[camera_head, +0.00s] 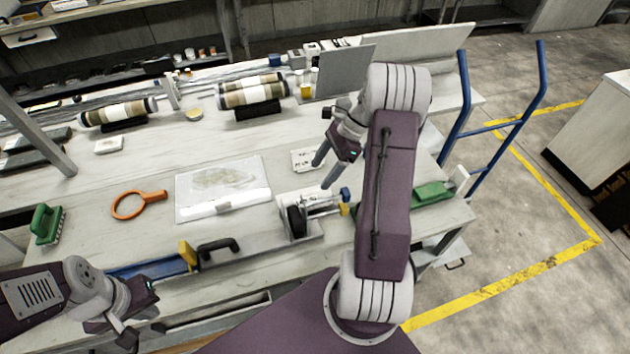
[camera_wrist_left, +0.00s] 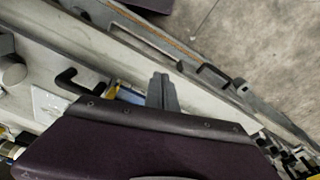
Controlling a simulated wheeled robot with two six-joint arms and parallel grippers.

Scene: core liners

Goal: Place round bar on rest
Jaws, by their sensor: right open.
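No thing is plainly a lone round bar. My right gripper (camera_head: 325,170) is open and empty, pointing down above the bench beside a small metal fixture (camera_head: 318,207). My left gripper (camera_head: 128,338) is low at the front edge. In the left wrist view its fingers (camera_wrist_left: 162,92) lie together with nothing seen between them.
A sheet (camera_head: 222,188), an orange ring tool (camera_head: 138,204), a green brush (camera_head: 46,224) and a blue clamp bar with a black handle (camera_head: 218,246) lie on the bench. A grey upright panel (camera_head: 340,70) stands behind my right arm. A blue-railed cart (camera_head: 500,125) stands right.

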